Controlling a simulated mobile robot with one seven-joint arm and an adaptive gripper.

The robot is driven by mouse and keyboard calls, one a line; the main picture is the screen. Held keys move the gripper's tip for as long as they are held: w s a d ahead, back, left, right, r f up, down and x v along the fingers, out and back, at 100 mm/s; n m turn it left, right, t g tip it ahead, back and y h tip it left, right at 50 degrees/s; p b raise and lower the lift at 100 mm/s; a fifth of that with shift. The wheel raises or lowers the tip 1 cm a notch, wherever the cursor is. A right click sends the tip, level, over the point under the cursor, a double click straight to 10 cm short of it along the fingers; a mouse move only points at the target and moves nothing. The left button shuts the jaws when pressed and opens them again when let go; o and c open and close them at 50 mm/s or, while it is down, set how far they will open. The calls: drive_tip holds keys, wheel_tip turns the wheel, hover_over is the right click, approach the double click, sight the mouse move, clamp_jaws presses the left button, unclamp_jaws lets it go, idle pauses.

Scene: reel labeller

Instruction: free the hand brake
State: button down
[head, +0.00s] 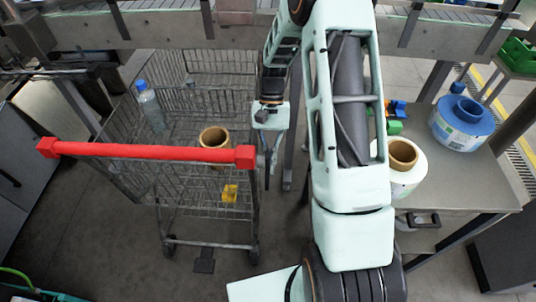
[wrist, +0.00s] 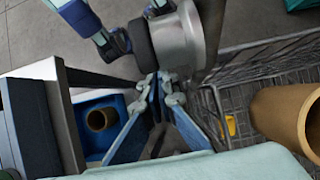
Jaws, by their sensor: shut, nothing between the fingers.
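No part that I can surely name as the hand brake shows. A cart (head: 185,92) of grey wire mesh with a red handle bar (head: 150,151) stands on the left in the head view. A small yellow part (head: 229,193) shows low on its mesh; it also shows in the wrist view (wrist: 231,125). A black plate (head: 204,261) lies low at the cart's near end. My gripper (head: 267,184) points down just right of the handle's red end block. In the wrist view its fingers (wrist: 158,80) are together with nothing between them.
A tan-cored reel (head: 214,138) and a bottle (head: 149,105) are in the cart. A bench (head: 470,180) on the right holds a white reel (head: 407,180) and a blue reel (head: 462,124). A conveyor (head: 160,28) crosses the back. Floor before the cart is clear.

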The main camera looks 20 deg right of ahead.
sight(268, 183)
drive_tip(key=shift+s+a+f+g+y, duration=0.15)
drive_tip(key=shift+s+a+g+y, duration=0.15)
drive_tip(key=shift+s+g, duration=0.5)
drive_tip(key=shift+s+a+f+g+y, duration=0.1)
drive_tip(key=shift+s+a+g+y, duration=0.15)
drive_tip(key=shift+s+g, duration=0.55)
drive_tip(key=shift+s+a+r, duration=0.1)
drive_tip(key=shift+s+a, duration=0.05)
drive_tip(key=shift+s, duration=0.4)
drive_tip(key=shift+s+r, duration=0.1)
drive_tip(key=shift+s, duration=0.05)
idle(0.4)
drive_tip(key=v, duration=1.2)
drive_tip(key=shift+r, duration=0.15)
